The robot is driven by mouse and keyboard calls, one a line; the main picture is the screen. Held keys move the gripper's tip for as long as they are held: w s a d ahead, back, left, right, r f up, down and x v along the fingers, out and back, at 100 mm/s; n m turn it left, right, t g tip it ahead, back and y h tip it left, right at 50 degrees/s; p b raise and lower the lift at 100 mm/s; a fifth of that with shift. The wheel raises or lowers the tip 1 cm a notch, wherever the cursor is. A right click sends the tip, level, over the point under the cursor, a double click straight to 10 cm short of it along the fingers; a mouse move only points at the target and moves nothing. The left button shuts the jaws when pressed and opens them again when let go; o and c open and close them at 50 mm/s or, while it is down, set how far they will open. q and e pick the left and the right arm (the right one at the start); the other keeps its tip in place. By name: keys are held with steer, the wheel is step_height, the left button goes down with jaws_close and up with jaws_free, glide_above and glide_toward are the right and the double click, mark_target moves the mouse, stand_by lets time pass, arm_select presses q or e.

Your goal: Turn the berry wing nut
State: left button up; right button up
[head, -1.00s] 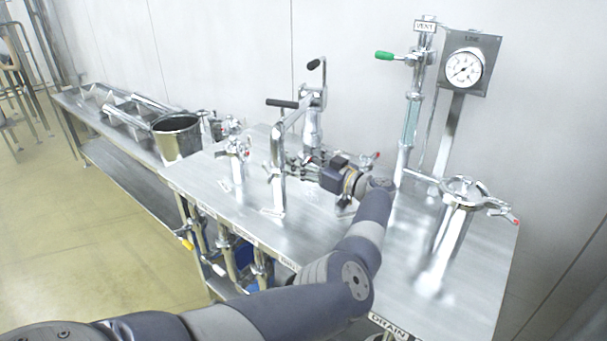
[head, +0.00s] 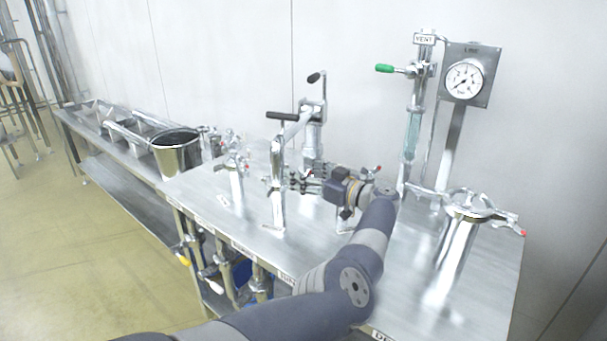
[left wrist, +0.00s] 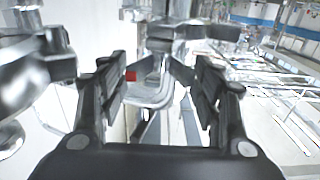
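My left gripper (head: 303,183) is over the table, beside the upright metal post (head: 277,190) of the press-like fitting. In the left wrist view its two dark fingers (left wrist: 163,85) are apart. A bright metal piece with a red tip (left wrist: 130,76) shows between and beyond them, the tip close to the left finger. I cannot tell whether the fingers touch it. Red-tipped metal clamps stand on the table at the left (head: 233,165), behind my wrist (head: 370,174) and on the right canister (head: 500,220). No label I can read marks the berry wing nut. My right gripper is out of view.
A pipe with a green handle (head: 385,68) and a gauge (head: 464,80) rise at the back right. A black-handled lever (head: 283,116) stands above my gripper. A steel bucket (head: 176,153) is at left.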

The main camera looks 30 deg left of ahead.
arm_select(q)
steer(key=shift+d, duration=0.1)
steer(key=d, duration=0.7)
steer(key=shift+s+d, duration=0.15)
steer(key=shift+s, duration=0.15)
